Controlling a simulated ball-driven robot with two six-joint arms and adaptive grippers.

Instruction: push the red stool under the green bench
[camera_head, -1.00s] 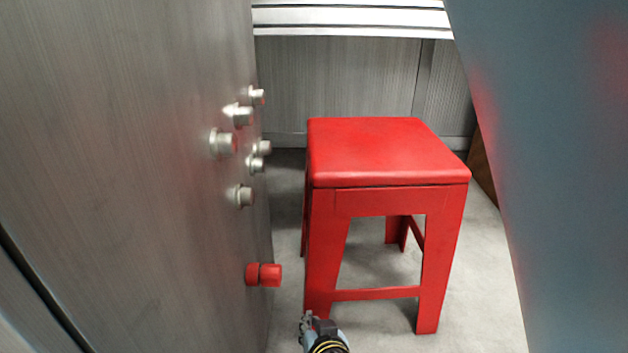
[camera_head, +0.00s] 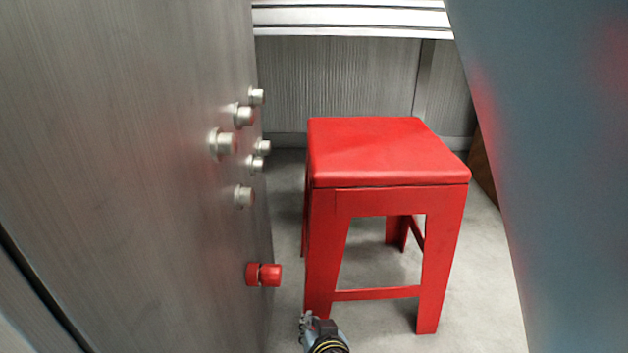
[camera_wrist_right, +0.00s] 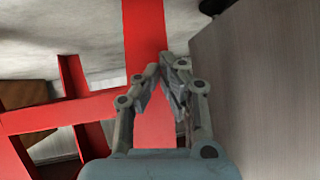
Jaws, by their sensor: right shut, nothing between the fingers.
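The red stool (camera_head: 370,155) stands upright on the floor in the middle of the head view, its square seat and open legs showing. My right gripper (camera_head: 306,320) is at the bottom of the head view, by the foot of the stool's front left leg. In the right wrist view my right gripper (camera_wrist_right: 168,75) is shut and empty, its fingertips in front of a red stool leg (camera_wrist_right: 145,30). I cannot tell whether they touch it. No clearly green bench shows. My left gripper is not in view.
A grey metal panel (camera_head: 120,150) with several silver knobs (camera_head: 222,143) and a red knob (camera_head: 264,274) stands close on the left. A blue-grey surface (camera_head: 560,180) fills the right. White slats (camera_head: 350,18) run above the back wall. Floor (camera_head: 480,300) is clear right of the stool.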

